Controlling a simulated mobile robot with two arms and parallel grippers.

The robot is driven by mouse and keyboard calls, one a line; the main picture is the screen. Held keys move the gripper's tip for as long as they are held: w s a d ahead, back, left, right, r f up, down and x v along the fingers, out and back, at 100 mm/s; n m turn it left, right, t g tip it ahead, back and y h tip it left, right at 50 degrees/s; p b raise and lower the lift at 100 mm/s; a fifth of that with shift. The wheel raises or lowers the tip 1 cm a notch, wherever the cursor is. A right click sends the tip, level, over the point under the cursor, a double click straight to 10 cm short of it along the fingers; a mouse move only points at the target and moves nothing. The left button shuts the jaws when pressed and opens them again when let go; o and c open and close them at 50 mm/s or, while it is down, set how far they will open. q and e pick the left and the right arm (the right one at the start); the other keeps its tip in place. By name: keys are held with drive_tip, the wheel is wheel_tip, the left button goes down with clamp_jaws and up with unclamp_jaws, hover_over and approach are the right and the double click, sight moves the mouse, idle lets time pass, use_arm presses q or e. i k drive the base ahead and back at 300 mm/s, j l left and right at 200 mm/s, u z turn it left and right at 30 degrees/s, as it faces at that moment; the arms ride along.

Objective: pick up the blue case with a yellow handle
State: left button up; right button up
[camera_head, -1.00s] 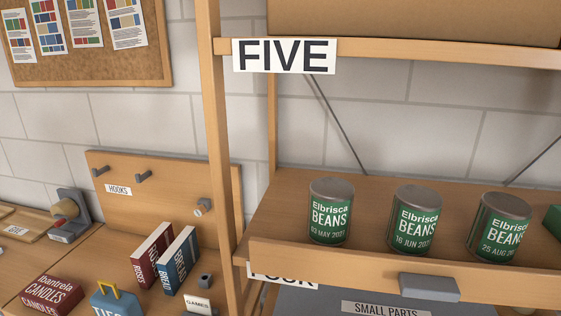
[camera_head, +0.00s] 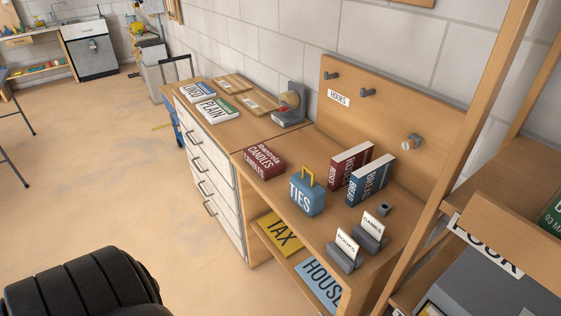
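A black ribbed part of my own body fills the lower left corner. Neither of my grippers is in view.
The bench (camera_head: 229,128) also holds a dark red candles box (camera_head: 264,158), upright books (camera_head: 368,180), and small sign holders (camera_head: 345,252). A shelf below holds a yellow TAX folder (camera_head: 280,232). A shelf post (camera_head: 480,110) rises at right. The floor (camera_head: 110,180) at left is clear.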

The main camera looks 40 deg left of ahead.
sight(310, 195)
drive_tip(key=k+u, duration=0.15)
drive_tip(key=u, duration=0.9)
drive_tip(key=j+z, duration=0.15)
drive_tip(key=z, duration=0.45)
drive_tip(key=i+j+z, duration=0.15)
drive_tip(key=j+z, duration=0.3)
drive_tip(key=j, duration=0.4)
drive_tip(key=j+z, duration=0.45)
drive_tip(key=j, duration=0.4)
